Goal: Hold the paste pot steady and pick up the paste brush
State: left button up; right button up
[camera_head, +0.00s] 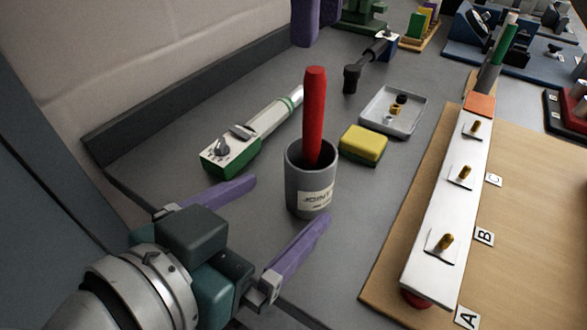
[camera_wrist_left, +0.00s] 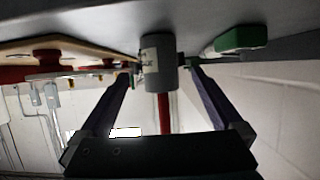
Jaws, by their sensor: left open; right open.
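The grey paste pot (camera_head: 297,180) stands upright on the grey bench, with a pale label on its side. The paste brush (camera_head: 315,115) stands in it, its thick red handle rising above the rim; its lower end is hidden inside. My left gripper (camera_head: 290,199) is open, its purple fingers spread on either side of the pot's near side. In the left wrist view the pot (camera_wrist_left: 158,65) lies between the fingertips, with visible gaps, and the red handle (camera_wrist_left: 165,112) shows too. Of my right gripper (camera_head: 305,30), only a purple part shows at the top edge, away from the brush.
A yellow sponge-like block (camera_head: 363,144) sits right of the pot, with a small tray (camera_head: 394,110) behind it. A green-and-white tool (camera_head: 232,150) lies to the left. A white terminal bar (camera_head: 455,200) on a wooden board (camera_head: 530,215) fills the right. A black-handled tool (camera_head: 367,65) lies farther back.

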aim_at(297, 190)
pick_arm(q)
jog(key=x, duration=0.8)
jog(key=shift+c, duration=0.2)
grip_shut()
dwell(0.5)
dwell(0.4)
